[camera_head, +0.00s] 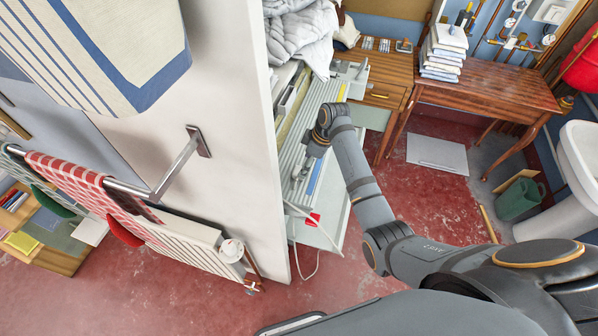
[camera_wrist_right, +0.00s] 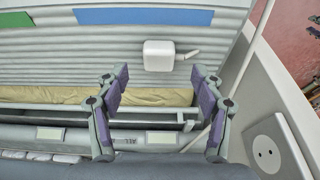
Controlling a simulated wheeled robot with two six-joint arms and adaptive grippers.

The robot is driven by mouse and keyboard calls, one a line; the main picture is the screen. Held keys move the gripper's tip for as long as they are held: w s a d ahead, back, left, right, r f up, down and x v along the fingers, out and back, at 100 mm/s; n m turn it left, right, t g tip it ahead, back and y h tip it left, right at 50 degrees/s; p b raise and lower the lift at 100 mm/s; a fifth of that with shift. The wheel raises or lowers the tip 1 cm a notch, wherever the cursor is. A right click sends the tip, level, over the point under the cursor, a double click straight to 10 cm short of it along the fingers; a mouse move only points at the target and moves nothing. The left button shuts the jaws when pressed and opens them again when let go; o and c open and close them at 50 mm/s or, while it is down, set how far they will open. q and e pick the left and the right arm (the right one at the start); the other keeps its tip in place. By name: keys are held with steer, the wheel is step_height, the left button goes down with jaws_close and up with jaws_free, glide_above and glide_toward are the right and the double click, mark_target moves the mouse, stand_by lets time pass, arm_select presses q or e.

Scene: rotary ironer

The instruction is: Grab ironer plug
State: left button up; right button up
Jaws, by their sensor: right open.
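In the right wrist view my right gripper (camera_wrist_right: 158,88) is open and empty, its purple finger pads apart. A small white block with a short grey stub (camera_wrist_right: 158,55), possibly the ironer plug, sits against the ribbed panel, beyond the fingertips and between them in the picture. A round white socket with two holes (camera_wrist_right: 267,153) is on the pale frame right of the gripper. In the head view my right arm reaches over the rotary ironer (camera_head: 310,110), and its gripper (camera_head: 303,172) is small there. I cannot make out the plug there. My left gripper is not in view.
A white wall (camera_head: 232,90) stands close left of the ironer. A thin white cable (camera_head: 305,272) hangs below the ironer's near end, by a red-marked part (camera_head: 312,219). Wooden desks (camera_head: 490,80) stand behind, a white basin (camera_head: 580,165) at right.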

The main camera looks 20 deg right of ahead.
mark_target(300, 169)
steer(key=shift+w+a+f+p, duration=0.1)
steer(key=shift+a+f+p, duration=0.1)
steer(key=shift+f+p, duration=0.1)
steer(key=p+x, duration=0.1)
steer(key=x, duration=0.2)
steer(key=shift+w+a+f, duration=0.25)
steer(key=shift+f, duration=0.05)
steer(key=shift+w+f, duration=0.1)
steer(key=shift+f, duration=0.2)
steer(key=c, duration=1.2)
steer(key=shift+c, duration=0.2)
